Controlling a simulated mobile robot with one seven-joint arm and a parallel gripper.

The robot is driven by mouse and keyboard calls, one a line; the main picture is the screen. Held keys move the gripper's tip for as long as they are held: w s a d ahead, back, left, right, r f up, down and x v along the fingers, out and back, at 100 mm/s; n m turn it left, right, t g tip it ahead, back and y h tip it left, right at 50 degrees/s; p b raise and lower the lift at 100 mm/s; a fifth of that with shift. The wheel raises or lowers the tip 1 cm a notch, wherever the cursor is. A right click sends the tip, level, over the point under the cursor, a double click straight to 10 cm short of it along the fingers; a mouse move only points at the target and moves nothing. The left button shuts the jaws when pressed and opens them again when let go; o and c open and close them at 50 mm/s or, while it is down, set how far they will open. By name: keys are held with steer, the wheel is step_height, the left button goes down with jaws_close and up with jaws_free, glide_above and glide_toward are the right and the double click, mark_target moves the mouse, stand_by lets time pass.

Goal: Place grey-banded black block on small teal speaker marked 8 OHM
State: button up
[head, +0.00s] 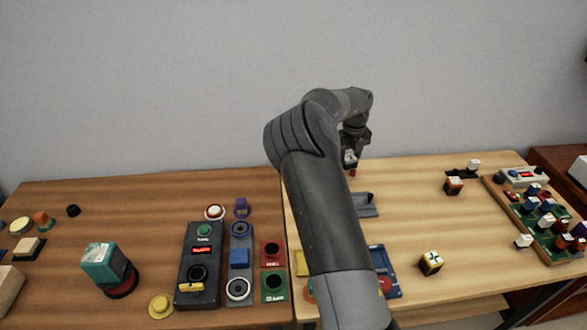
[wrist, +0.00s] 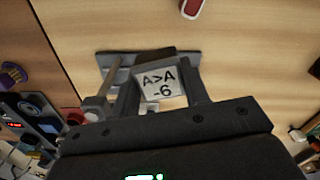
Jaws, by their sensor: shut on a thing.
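My gripper (head: 355,140) is raised over the light table and is shut on a small block. In the wrist view the block (wrist: 160,85) sits between the fingers (wrist: 160,95) and shows a white face marked "A>A -6"; no grey band shows on that face. In the head view it is small and partly hidden by my gripper. A small black piece (head: 73,210) lies further back.
A grey holder (head: 366,204) lies below my gripper. A black control box (head: 199,265) and a grey panel (head: 239,262) stand on the brown table between my arm and the teal box. A patterned cube (head: 431,263) and a green tray of blocks (head: 519,209) are at right.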

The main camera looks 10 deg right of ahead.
steer(key=shift+d+r, duration=0.1)
steer(key=shift+d, duration=0.05)
step_height(320, 180, up, 19)
steer(key=s+a+n, duration=0.2)
steer(key=a+n, duration=0.3)
steer(key=a, duration=1.9)
steer(key=n, duration=1)
glide_above(97, 253)
steer(key=f, duration=1.1)
steer(key=shift+d+f, duration=0.15)
steer(key=shift+d, duration=0.05)
steer(key=shift+s+a+f, duration=0.1)
steer(key=shift+a+f, duration=0.1)
steer(key=shift+f, duration=1.85)
